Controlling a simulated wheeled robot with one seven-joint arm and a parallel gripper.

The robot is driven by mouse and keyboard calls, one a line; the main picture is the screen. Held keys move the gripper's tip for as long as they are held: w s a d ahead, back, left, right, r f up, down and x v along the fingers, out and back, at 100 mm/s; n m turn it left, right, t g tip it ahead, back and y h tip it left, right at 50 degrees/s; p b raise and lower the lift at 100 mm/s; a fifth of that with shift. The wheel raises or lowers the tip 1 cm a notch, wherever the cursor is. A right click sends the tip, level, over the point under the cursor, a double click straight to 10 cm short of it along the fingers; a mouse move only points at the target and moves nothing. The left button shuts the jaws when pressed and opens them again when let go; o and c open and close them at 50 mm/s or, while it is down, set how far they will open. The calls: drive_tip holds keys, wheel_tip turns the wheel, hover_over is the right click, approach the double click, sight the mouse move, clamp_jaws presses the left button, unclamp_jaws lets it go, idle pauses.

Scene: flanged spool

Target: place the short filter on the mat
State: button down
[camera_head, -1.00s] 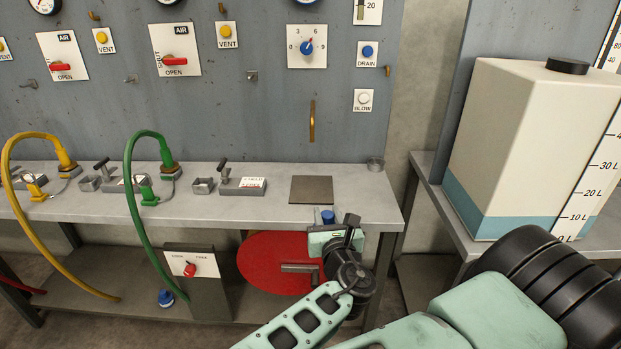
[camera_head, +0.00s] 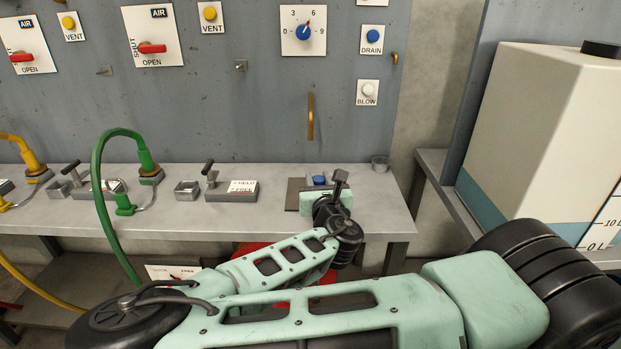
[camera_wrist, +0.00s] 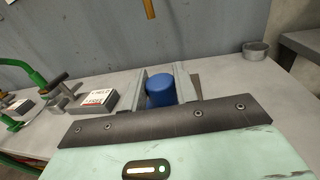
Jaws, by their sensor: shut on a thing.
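The short filter, a small blue cylinder (camera_head: 319,180), shows just beyond my gripper (camera_head: 320,190) at the bench's right part. In the wrist view the blue filter (camera_wrist: 160,94) stands between the two grey fingers of my gripper (camera_wrist: 159,84), which are shut on it. The mat is a dark flat square (camera_head: 294,197) on the bench; my gripper covers most of it. A dark piece of the mat (camera_wrist: 196,80) shows beside the right finger. The filter is over the mat area; its underside is hidden, so I cannot tell whether it touches.
A grey block with a white label (camera_head: 232,190) and a small metal holder (camera_head: 187,189) lie left of the mat. A small metal cup (camera_head: 380,164) stands at the right back. A green hose (camera_head: 101,190) arches at left. A brass handle (camera_head: 310,117) hangs on the panel behind.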

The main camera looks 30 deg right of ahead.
drive_tip(key=x, duration=0.4)
drive_tip(key=f+p+x, duration=0.1)
drive_tip(key=x, duration=0.2)
drive_tip(key=f+p+x, duration=0.1)
drive_tip(key=x, duration=0.3)
drive_tip(key=shift+w+d+f, duration=0.15)
drive_tip(key=shift+w+d, duration=0.05)
drive_tip(key=shift+w, duration=0.1)
drive_tip(key=shift+f, duration=0.55)
drive_tip(key=shift+f, duration=0.1)
drive_tip(key=c, duration=1.1)
unclamp_jaws()
drive_tip(key=shift+s+a, duration=0.1)
drive_tip(key=b+v, duration=0.2)
drive_tip(key=v, duration=0.9)
drive_tip(key=shift+s+a, duration=0.2)
drive_tip(key=shift+s, duration=0.15)
